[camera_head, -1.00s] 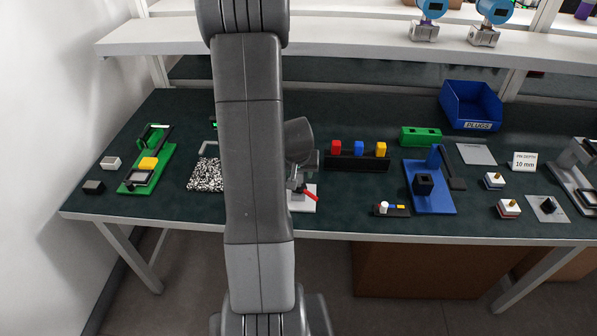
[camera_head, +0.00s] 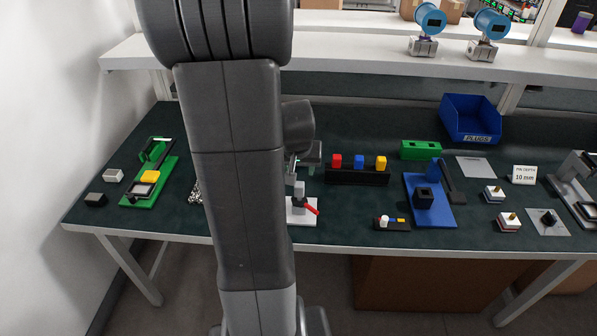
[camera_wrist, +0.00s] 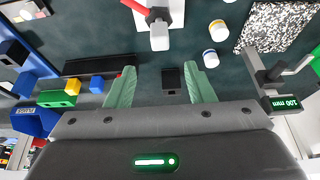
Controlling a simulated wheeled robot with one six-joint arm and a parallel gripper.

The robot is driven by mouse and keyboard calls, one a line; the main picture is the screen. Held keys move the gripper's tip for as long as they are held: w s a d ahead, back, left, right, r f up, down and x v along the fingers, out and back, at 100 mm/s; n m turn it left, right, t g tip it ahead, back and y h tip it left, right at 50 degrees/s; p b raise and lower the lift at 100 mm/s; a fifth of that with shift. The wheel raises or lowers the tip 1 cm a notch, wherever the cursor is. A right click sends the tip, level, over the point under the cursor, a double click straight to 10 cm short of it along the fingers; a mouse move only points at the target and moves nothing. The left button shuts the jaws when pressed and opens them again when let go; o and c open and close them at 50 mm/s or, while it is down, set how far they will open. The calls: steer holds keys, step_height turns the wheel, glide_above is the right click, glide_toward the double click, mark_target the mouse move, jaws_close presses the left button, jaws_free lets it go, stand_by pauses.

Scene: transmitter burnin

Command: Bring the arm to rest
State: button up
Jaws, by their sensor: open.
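My arm (camera_head: 240,180) rises through the middle of the head view and hides part of the bench behind it. My gripper shows in the wrist view (camera_wrist: 163,78) with its two green fingers wide apart. Nothing is held between the fingers; a small dark block (camera_wrist: 172,78) shows beyond the gap, apart from them. In the head view the fingers are mostly hidden by the arm, above and behind a white-based fixture (camera_head: 300,212) with a red handle. That fixture also shows at the top of the wrist view (camera_wrist: 159,38).
A black rack (camera_head: 357,175) with red, blue and yellow blocks stands right of the gripper. A blue fixture (camera_head: 432,207), a blue bin (camera_head: 470,120) and a green fixture (camera_head: 149,182) are also on the bench. A white shelf (camera_head: 370,63) runs above the back.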

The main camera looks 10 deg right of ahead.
mark_target(299, 184)
steer(key=shift+r, duration=0.1)
stand_by(0.3)
steer(key=b+x, duration=0.1)
steer(key=x, duration=1.1)
steer(key=shift+f, duration=0.2)
steer(key=shift+s+r, duration=0.1)
steer(key=shift+r, duration=0.15)
